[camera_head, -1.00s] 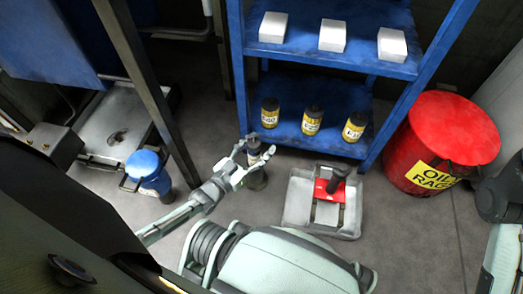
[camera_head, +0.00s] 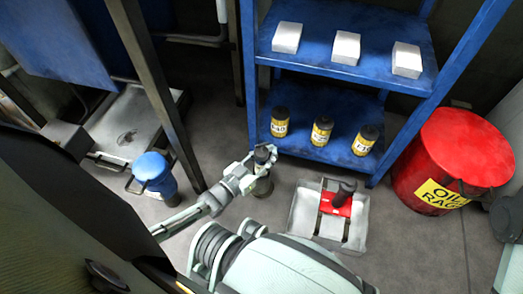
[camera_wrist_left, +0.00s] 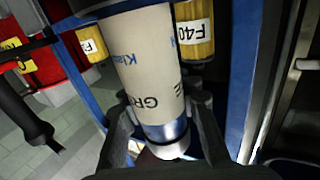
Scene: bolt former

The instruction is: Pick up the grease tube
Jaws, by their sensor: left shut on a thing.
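The grease tube (camera_wrist_left: 150,70) fills the middle of the left wrist view. It is a beige cylinder with lettering, a blue band and a pale end between my fingers. My right gripper is not in view.
A blue shelf (camera_head: 320,80) holds white boxes (camera_head: 346,48) and yellow, dark-capped cans (camera_head: 321,131). A grey tray (camera_head: 302,212) with a red tool (camera_head: 336,203) lies right of the hand. A red bin (camera_head: 462,150) and a blue-topped container (camera_head: 152,170) flank the area.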

